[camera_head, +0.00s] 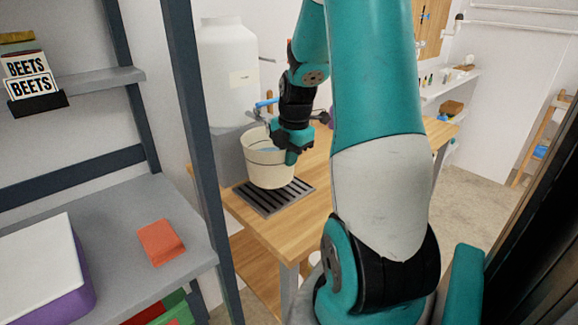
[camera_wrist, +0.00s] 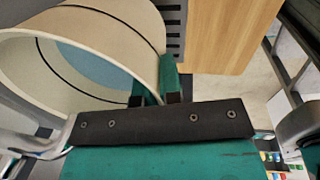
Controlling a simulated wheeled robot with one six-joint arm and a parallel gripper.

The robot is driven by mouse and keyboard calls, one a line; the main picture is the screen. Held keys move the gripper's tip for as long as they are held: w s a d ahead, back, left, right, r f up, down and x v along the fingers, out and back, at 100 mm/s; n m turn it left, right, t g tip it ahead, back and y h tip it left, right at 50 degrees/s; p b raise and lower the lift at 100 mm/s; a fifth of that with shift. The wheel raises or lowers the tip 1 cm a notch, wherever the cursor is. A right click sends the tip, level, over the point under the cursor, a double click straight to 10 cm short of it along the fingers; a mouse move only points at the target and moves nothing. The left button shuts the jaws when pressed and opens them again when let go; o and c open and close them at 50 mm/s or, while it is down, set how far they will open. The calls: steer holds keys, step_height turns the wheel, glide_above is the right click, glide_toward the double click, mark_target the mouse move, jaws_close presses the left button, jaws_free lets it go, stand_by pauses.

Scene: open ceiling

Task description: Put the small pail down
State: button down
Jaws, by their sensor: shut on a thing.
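The small pail (camera_head: 268,164) is cream coloured with thin dark bands and has something blue inside. It is upright, over or on the dark slatted drain grate (camera_head: 274,197) on the wooden table; I cannot tell whether its base touches. My gripper (camera_head: 292,154) is shut on the right side of the pail's wall. In the wrist view the pail (camera_wrist: 128,24) fills the upper left, and the fingers of my gripper (camera_wrist: 158,92) pinch its rim. The far side of the pail's base is hidden.
A large white container (camera_head: 228,75) with a tap stands behind the pail. The wooden table (camera_head: 318,187) has bare room right of the grate. A dark shelf post (camera_head: 196,130) stands at left, with a grey shelf (camera_head: 185,207) holding an orange item (camera_head: 160,241).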

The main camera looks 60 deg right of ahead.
mark_target(289, 171)
steer(key=shift+w+f, duration=0.1)
steer(key=shift+f, duration=1.6)
steer(key=shift+f, duration=0.2)
steer(key=c, duration=1.3)
jaws_free()
steer(key=r, duration=0.4)
steer(key=s+r, duration=0.1)
steer(key=r, duration=0.7)
steer(key=shift+s+a+r, duration=0.1)
steer(key=shift+s, duration=0.3)
